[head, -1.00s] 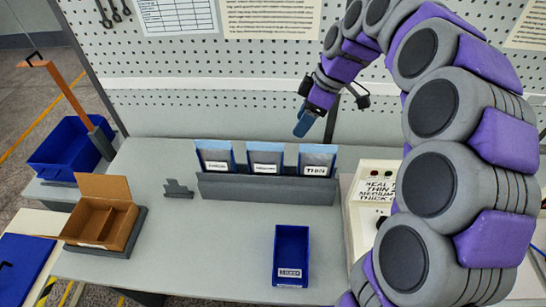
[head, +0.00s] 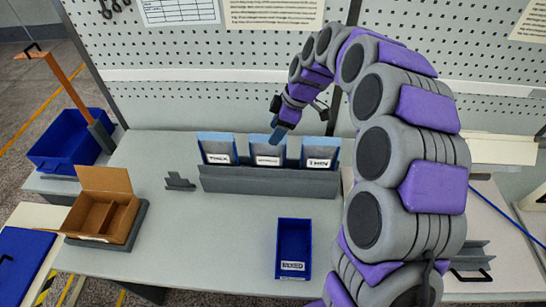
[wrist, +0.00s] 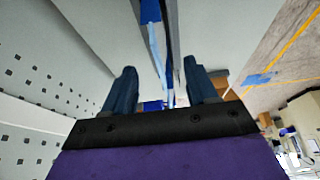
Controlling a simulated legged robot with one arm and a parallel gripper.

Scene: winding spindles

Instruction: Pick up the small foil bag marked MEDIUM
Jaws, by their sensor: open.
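Three small foil bags stand in a row in a dark grey rack (head: 270,184) on the bench. The left bag (head: 216,144) appears marked THICK and the right bag (head: 321,150) THIN. The middle bag (head: 262,146) has a white label too small to read surely, but it looks like MEDIUM. My gripper (head: 276,136) points down at the top of the middle bag, near its right edge. In the wrist view my gripper (wrist: 160,78) has its two blue-grey fingers apart. Thin bag and rack edges show beyond and between them; contact cannot be told.
A blue bin (head: 293,250) with a white label stands in front of the rack. An open cardboard box (head: 104,207) sits at the left, with a small grey holder (head: 178,182) nearby. A pegboard (head: 200,90) rises behind. The bench between box and bin is clear.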

